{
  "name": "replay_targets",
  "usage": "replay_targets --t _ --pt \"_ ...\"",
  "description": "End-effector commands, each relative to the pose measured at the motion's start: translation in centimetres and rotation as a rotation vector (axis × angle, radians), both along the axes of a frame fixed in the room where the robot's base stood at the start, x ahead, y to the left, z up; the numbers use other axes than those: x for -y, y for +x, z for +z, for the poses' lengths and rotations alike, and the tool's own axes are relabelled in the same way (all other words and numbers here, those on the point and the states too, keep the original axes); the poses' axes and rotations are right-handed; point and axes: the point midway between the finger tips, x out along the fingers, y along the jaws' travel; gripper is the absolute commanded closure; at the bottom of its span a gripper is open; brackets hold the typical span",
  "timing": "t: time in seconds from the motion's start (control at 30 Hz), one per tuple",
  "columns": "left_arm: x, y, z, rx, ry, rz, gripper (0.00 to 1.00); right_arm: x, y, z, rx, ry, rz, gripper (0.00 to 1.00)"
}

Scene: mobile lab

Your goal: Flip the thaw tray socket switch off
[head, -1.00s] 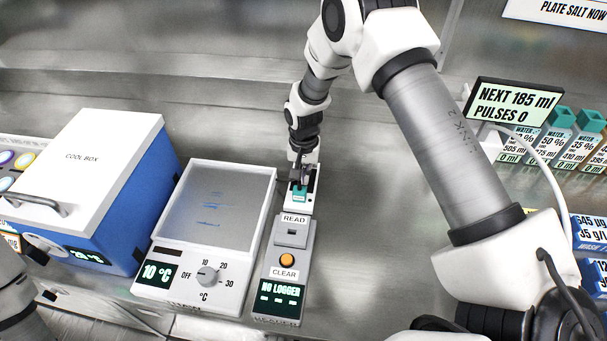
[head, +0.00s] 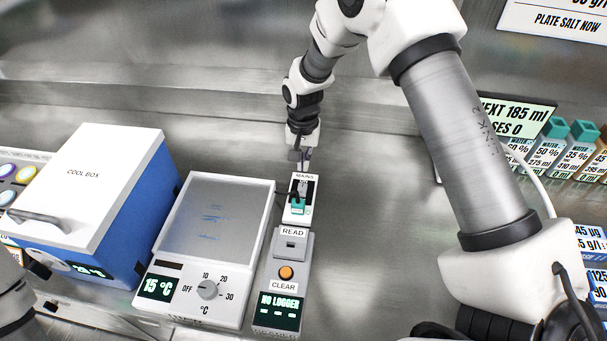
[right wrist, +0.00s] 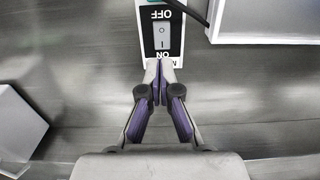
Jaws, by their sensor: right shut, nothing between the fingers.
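The mains socket (head: 301,192) is a small white block with a dark panel, standing behind the READ/CLEAR unit. In the right wrist view its rocker switch (right wrist: 162,36) is pale and lies between the printed words OFF and ON, which appear upside down. Which way the rocker is tipped I cannot tell. My right gripper (head: 303,160) is shut and empty, just beyond the socket's far end. In the right wrist view its fingertips (right wrist: 160,66) are by the ON end, apart from the rocker. The thaw tray (head: 219,225) has a dial and reads 15 °C. My left gripper is out of view.
The READ/CLEAR unit (head: 285,288) shows NO LOGGER and stands right of the tray. A blue and white cool box (head: 92,190) is at left. Bottles (head: 556,150) stand at far right. Bench between the socket and my right forearm is clear.

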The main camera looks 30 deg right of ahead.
Motion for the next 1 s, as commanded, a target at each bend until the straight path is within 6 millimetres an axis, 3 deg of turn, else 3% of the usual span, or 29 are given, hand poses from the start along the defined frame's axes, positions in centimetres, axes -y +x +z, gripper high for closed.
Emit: replay_targets --t 0.13,0.3,0.63,0.77,1.0 --pt "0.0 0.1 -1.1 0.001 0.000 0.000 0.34 0.0 0.1 3.1 0.005 0.000 0.000 1.00" --pt "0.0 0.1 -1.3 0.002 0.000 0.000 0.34 0.0 0.1 5.1 0.002 0.000 0.000 1.00" --pt "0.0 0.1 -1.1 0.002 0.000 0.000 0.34 0.0 0.0 5.5 0.000 0.000 0.000 1.00" --pt "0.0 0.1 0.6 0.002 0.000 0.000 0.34 -0.6 -0.7 6.3 -0.004 0.000 -0.003 1.00" --pt "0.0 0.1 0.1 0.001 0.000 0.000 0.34 -0.7 -0.7 5.7 -0.002 0.001 -0.005 1.00"
